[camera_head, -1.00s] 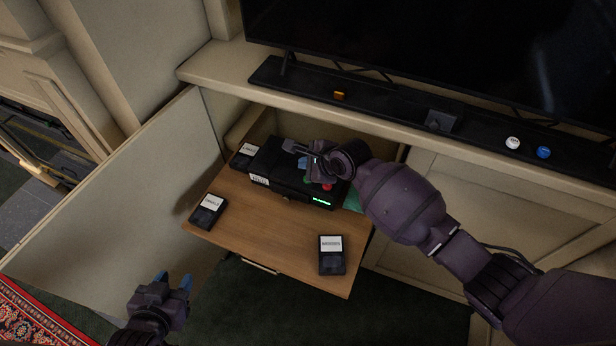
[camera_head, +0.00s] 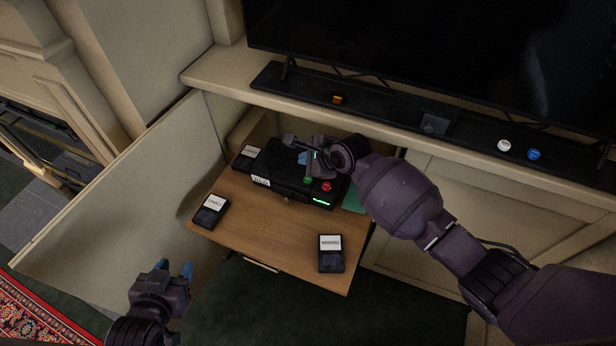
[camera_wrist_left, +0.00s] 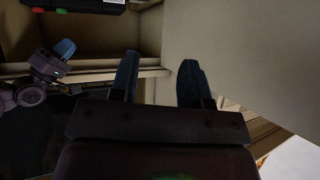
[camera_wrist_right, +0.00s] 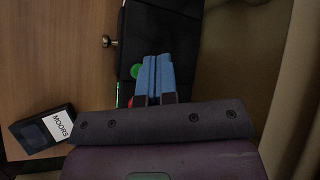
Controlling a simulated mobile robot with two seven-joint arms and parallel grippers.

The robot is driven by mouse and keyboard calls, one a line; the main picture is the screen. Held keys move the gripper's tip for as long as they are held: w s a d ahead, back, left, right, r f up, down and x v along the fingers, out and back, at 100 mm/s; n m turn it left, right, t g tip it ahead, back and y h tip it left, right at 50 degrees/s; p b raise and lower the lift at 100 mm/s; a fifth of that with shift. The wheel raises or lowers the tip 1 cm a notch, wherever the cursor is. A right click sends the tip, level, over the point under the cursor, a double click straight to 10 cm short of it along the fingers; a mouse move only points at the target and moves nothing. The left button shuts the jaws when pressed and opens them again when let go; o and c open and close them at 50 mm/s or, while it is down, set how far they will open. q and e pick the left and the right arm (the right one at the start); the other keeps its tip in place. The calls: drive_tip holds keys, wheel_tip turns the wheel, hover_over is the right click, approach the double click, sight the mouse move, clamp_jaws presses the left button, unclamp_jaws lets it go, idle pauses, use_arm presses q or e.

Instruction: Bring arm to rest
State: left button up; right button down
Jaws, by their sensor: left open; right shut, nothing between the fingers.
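My right arm reaches in from the right in the head view. My right gripper (camera_head: 304,158) is over the black console (camera_head: 262,168) on the pull-out shelf, its fingers together and empty. In the right wrist view its blue fingertips (camera_wrist_right: 154,72) are closed above the console, near the green button (camera_wrist_right: 136,71). The head view shows the green button (camera_head: 308,180) and a red button (camera_head: 326,186) on the console front. My left gripper (camera_head: 176,272) is low at the left, apart from the shelf. Its blue fingers stand apart with nothing between them in the left wrist view (camera_wrist_left: 157,80).
The wooden shelf (camera_head: 262,232) holds several black labelled cartridges, one (camera_head: 330,253) at front right and one (camera_head: 211,210) at left. An open cabinet door (camera_head: 120,210) stands at left. A television (camera_head: 430,50) is above on the mantel. White (camera_head: 504,145) and blue (camera_head: 534,154) knobs sit at right.

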use_arm(q)
drive_tip(key=shift+g, duration=0.5)
drive_tip(key=s+f, duration=0.1)
drive_tip(key=f, duration=0.1)
drive_tip(key=s+f, duration=0.2)
drive_tip(key=shift+a+f, duration=0.15)
use_arm(e)
drive_tip(key=s+d+f+n+t+h, duration=0.2)
drive_tip(key=s+d+n+h, duration=0.1)
drive_tip(key=s+d+n, duration=0.6)
drive_tip(key=s+d+f+n+t+h, duration=0.3)
drive_tip(key=s+d+n, duration=0.6)
drive_tip(key=s+d, duration=0.9)
drive_tip(key=s+h, duration=0.1)
drive_tip(key=s, duration=0.3)
drive_tip(key=shift+s+d+f, duration=0.15)
drive_tip(key=shift+d, duration=0.1)
